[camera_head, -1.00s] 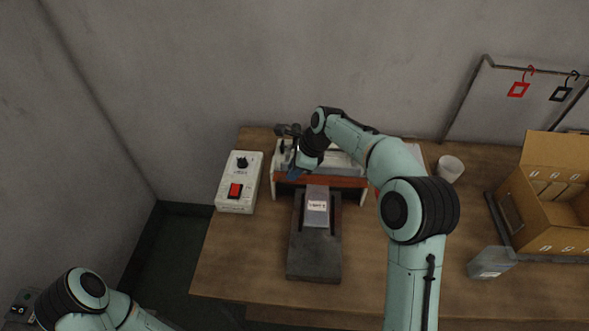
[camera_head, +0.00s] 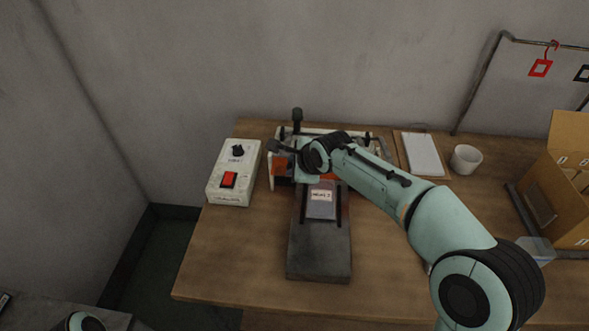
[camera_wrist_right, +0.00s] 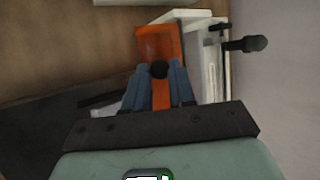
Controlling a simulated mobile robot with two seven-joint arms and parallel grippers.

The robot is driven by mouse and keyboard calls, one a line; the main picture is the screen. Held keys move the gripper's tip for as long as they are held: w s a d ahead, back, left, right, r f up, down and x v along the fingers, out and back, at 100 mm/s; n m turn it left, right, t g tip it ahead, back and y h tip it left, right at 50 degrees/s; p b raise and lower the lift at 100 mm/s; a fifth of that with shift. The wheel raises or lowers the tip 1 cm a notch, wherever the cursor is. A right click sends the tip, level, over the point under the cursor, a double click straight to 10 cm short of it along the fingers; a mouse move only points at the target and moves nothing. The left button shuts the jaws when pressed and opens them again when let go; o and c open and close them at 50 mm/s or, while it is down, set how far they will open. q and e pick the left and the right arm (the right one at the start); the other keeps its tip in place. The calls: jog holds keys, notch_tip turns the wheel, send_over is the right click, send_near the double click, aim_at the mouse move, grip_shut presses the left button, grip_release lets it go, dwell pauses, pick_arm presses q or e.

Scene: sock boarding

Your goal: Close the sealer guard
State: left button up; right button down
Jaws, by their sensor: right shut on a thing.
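The sealer (camera_head: 367,133) stands at the back of the table, with a white frame and an orange guard (camera_head: 280,167). My right arm covers much of it in the head view. A second black knob on a stem (camera_head: 297,114) stands up at the sealer's back left. The guard's exact tilt cannot be told. My left gripper is outside the views.
A labelled pouch (camera_head: 321,205) lies on the dark slide (camera_head: 318,262) in front of the sealer. A white control box (camera_head: 219,187) with a red switch is at left. A white pad (camera_head: 422,154), a cup (camera_head: 466,158) and a cardboard box (camera_head: 565,215) are at right.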

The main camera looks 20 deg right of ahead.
jog(key=shift+f, duration=0.1)
dwell(0.3)
jog(key=c, duration=1)
grip_release()
jog(key=shift+o, duration=0.2)
jog(key=v, duration=1.3)
jog(key=shift+s+p, duration=0.2)
jog(key=shift+p, duration=0.1)
jog(key=shift+o, duration=0.2)
